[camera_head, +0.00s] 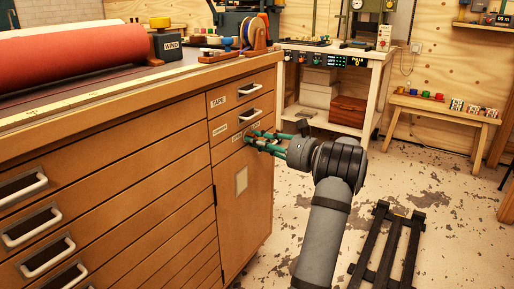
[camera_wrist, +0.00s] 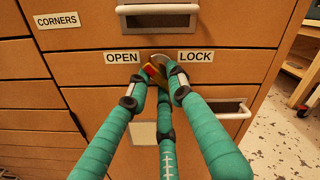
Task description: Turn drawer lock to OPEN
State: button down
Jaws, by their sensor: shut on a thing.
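The drawer lock (camera_wrist: 153,70) is a small brass-coloured piece with a red part, set in the wooden cabinet front between the OPEN label (camera_wrist: 122,57) and the LOCK label (camera_wrist: 195,55). My gripper (camera_wrist: 160,80), with green fingers, is shut on the lock in the wrist view. The fingers hide much of it, and I cannot tell exactly which way it points. In the head view, my gripper (camera_head: 262,140) reaches the cabinet (camera_head: 240,225) front below the drawer labelled TAPE (camera_head: 218,101); the lock is hidden there.
Drawer handles stick out above the lock (camera_wrist: 157,9) and at lower right (camera_wrist: 232,109). A red roll (camera_head: 90,45) lies on the cabinet top. A white workbench (camera_head: 372,90) stands behind. A dark slatted rack (camera_head: 393,250) is on the floor, right of my arm.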

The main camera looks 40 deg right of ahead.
jog(key=shift+a+f+n, duration=0.1)
jog(key=shift+f+n, duration=0.05)
jog(key=shift+n, duration=0.25)
jog(key=c, duration=1.7)
grip_release()
jog(key=shift+c, duration=0.2)
jog(key=shift+o, duration=0.5)
jog(key=v, duration=1.2)
